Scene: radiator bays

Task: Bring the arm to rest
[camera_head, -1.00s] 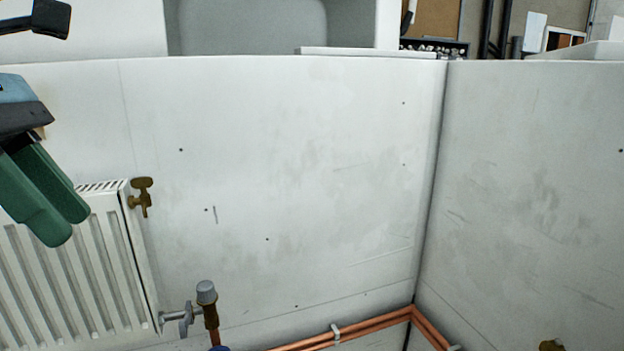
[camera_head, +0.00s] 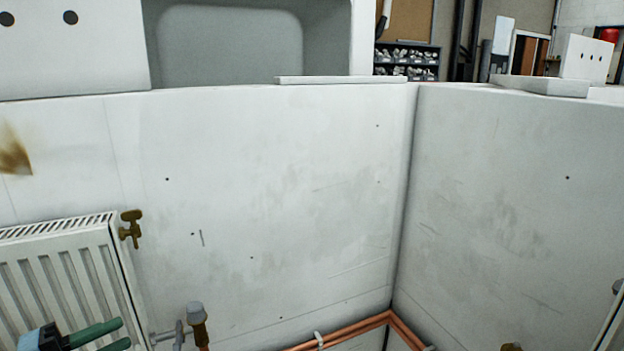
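My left gripper (camera_head: 124,333) shows at the bottom left, low in front of the white radiator (camera_head: 60,275). Its two green fingers point right with a narrow gap between them, and nothing shows in the gap. The lower finger is partly cut off by the picture's bottom edge. Most of my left arm is out of the picture. My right gripper is not in view.
A brass bleed valve (camera_head: 131,229) sits at the radiator's upper right. A grey-capped valve (camera_head: 196,313) stands at its lower right. Copper pipes (camera_head: 350,329) run along the wall's foot into the corner. The white wall (camera_head: 270,190) between is bare, with a brown stain (camera_head: 13,152) at left.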

